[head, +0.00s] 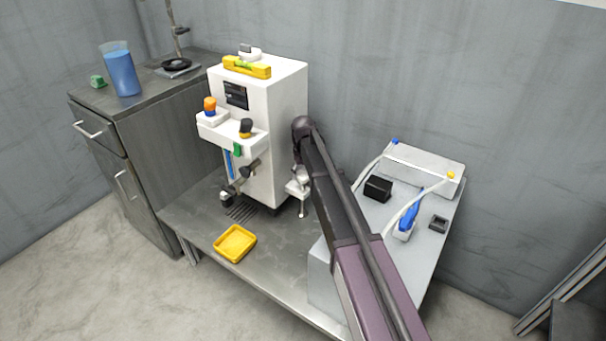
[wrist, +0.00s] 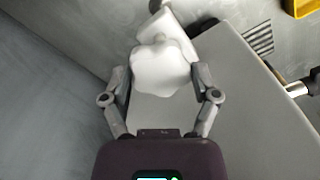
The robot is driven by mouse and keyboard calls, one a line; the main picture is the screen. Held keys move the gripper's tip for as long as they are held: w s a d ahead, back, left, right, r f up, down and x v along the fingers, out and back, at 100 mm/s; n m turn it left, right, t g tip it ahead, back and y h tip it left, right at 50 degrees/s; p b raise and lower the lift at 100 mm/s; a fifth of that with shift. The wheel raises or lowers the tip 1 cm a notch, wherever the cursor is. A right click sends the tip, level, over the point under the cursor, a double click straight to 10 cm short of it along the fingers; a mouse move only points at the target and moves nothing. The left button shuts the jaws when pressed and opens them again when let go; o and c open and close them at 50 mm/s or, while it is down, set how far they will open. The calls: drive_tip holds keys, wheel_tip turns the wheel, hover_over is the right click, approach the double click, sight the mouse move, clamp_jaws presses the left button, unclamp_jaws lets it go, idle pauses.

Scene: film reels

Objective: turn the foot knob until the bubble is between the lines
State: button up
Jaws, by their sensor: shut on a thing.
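The white lobed foot knob (wrist: 160,68) fills the space between the two fingers of my gripper (wrist: 161,82) in the wrist view, and the fingers are shut on it. In the head view the white foot part (head: 297,186) shows low at the right side of the tall white machine (head: 285,110); my dark arm covers the gripper there. A yellow level (head: 247,67) lies on top of the machine. Its bubble and lines are too small to make out.
A yellow tray (head: 235,243) lies on the grey bench in front of the machine. A pale box with tubes and a blue-handled item (head: 409,214) stands to the right of my arm. A cabinet with a blue jug (head: 121,72) stands at left.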

drive_tip(key=m, duration=0.5)
drive_tip(key=shift+a, duration=0.1)
drive_tip(key=m, duration=0.6)
drive_tip(key=shift+s, duration=0.1)
idle(0.4)
drive_tip(key=o, duration=1)
drive_tip(key=shift+n, duration=0.4)
